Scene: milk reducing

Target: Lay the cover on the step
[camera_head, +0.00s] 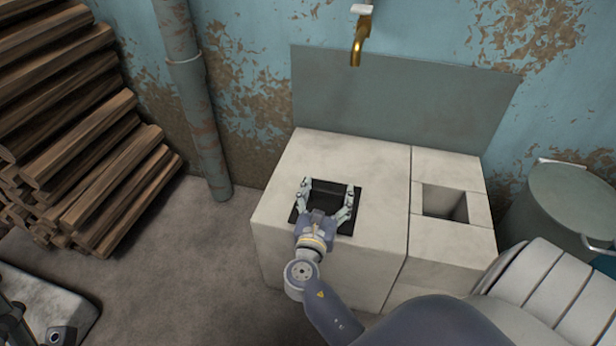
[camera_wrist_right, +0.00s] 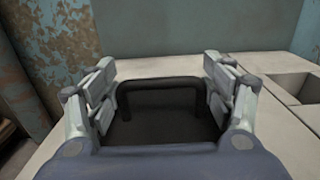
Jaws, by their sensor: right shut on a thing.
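The cover (camera_head: 332,199) is a dark, square piece at the top of the larger pale block (camera_head: 370,165). The wrist view shows the cover (camera_wrist_right: 160,132) with a raised black bar handle (camera_wrist_right: 160,84). My right gripper (camera_head: 328,187) is over the cover, with its fingers wide apart at either end of the handle and shut on it. The fingers hide parts of the cover's sides. I cannot tell whether the cover rests in an opening or is slightly raised. I cannot make out which surface is the step. My left gripper is not in view.
A narrower pale block (camera_head: 455,245) with an empty square opening (camera_head: 445,203) adjoins on the right. A brass tap (camera_head: 359,45) hangs above the back panel (camera_head: 400,100). Stacked wood (camera_head: 80,130), a pipe (camera_head: 200,110) and a lidded bin (camera_head: 570,205) stand around.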

